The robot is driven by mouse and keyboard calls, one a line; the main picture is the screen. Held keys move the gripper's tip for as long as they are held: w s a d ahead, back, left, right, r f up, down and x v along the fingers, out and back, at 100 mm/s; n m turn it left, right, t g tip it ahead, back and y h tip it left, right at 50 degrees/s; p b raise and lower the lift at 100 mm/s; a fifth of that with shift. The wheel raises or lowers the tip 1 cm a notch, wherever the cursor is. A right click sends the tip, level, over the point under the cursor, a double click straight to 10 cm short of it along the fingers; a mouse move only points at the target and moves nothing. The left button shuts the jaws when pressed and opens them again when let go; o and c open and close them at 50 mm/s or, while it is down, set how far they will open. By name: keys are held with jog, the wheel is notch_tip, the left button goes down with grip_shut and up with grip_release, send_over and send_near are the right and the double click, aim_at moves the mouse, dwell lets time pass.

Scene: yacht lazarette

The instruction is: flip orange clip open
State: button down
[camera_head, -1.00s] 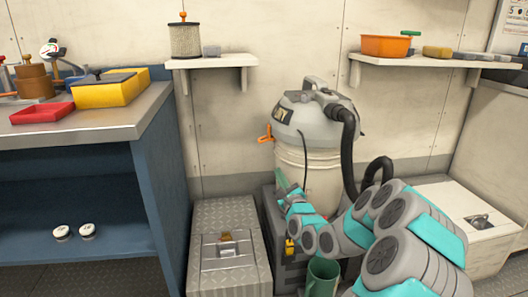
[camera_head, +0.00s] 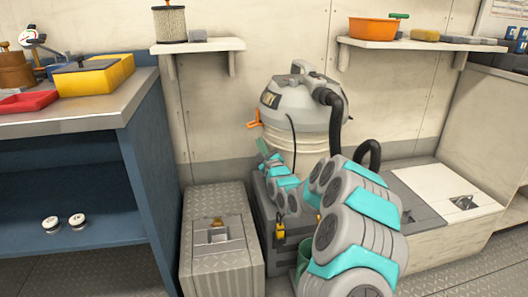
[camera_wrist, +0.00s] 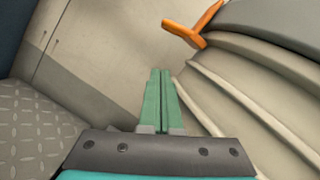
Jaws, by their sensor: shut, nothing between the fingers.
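The orange clip (camera_head: 254,120) sits on the left side of the grey and cream shop vacuum, at the seam between its grey head (camera_head: 299,103) and ribbed cream drum (camera_head: 279,144). It sticks out to the left. In the wrist view the orange clip (camera_wrist: 190,30) is at the top, above and right of my fingertips. My gripper (camera_wrist: 160,72) has its green fingers shut together, empty, and apart from the clip. In the head view my gripper (camera_head: 262,147) is below the clip, near the drum's left side.
The vacuum stands on a dark box (camera_head: 262,200). A grey metal locker (camera_head: 219,240) is at its left, and a blue workbench (camera_head: 150,170) is further left. The black hose (camera_head: 342,130) hangs at right. A wall shelf (camera_head: 198,46) is above.

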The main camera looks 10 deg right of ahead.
jog(key=shift+w+a+r, duration=0.3)
jog(key=shift+a+r, duration=0.35)
jog(key=shift+r, duration=0.25)
jog(key=shift+w+a+r, duration=0.3)
jog(key=shift+a+r, duration=0.3)
jog(key=shift+r, duration=0.25)
